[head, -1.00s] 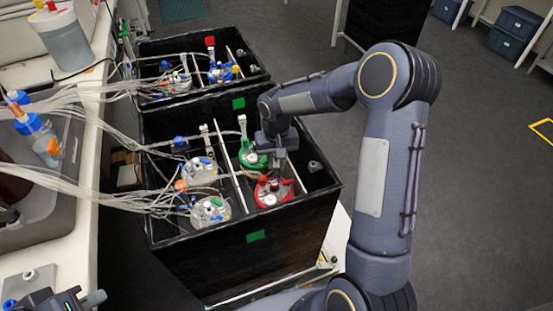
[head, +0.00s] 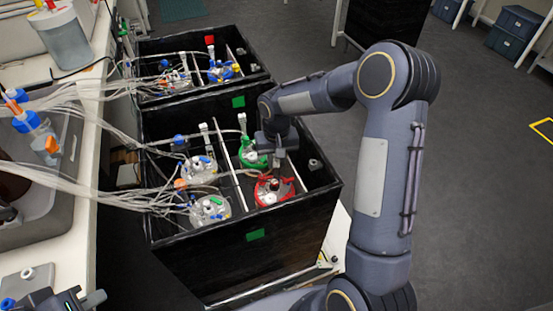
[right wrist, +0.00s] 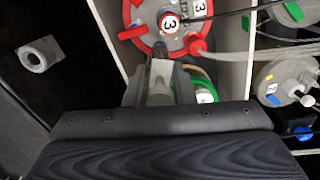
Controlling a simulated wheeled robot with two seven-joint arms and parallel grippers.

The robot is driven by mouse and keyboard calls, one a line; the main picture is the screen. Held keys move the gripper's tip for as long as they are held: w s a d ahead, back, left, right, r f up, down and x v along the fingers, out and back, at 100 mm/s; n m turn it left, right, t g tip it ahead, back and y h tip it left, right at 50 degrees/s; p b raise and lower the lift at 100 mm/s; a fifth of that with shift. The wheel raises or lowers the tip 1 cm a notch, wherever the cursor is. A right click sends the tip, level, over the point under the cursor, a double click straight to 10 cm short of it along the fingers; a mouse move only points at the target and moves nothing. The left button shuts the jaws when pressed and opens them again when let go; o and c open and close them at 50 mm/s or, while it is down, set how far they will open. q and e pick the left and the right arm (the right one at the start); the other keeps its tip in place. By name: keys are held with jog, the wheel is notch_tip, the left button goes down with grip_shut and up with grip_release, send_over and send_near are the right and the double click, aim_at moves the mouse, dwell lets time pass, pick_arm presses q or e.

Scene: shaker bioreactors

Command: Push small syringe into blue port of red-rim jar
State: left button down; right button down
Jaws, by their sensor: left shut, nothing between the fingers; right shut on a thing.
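The red-rim jar (head: 287,188) stands in the front black box, below my right gripper (head: 279,165). In the right wrist view the jar's red rim (right wrist: 131,31) surrounds a grey lid with round caps marked "3". My right gripper, also in the right wrist view (right wrist: 160,72), is shut on a small dark-tipped thing (right wrist: 160,48), likely the small syringe, mostly hidden by the fingers. Its tip is at the near edge of the lid; I cannot tell whether it touches. No blue port can be made out on this jar. My left gripper (head: 92,299) is shut and empty at the bottom left.
A green-rim jar (head: 247,150) stands just behind the red-rim jar. White dividers part it from clear-lidded jars (head: 210,210) on the left, with many tubes. The box walls (head: 310,215) rise around. A second box (head: 165,92) stands behind.

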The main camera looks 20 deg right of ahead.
jog(key=c, duration=1.1)
grip_release()
jog(key=shift+c, duration=0.2)
notch_tip(320, 180, up, 8)
jog(key=shift+f, duration=0.2)
jog(key=shift+r, duration=0.15)
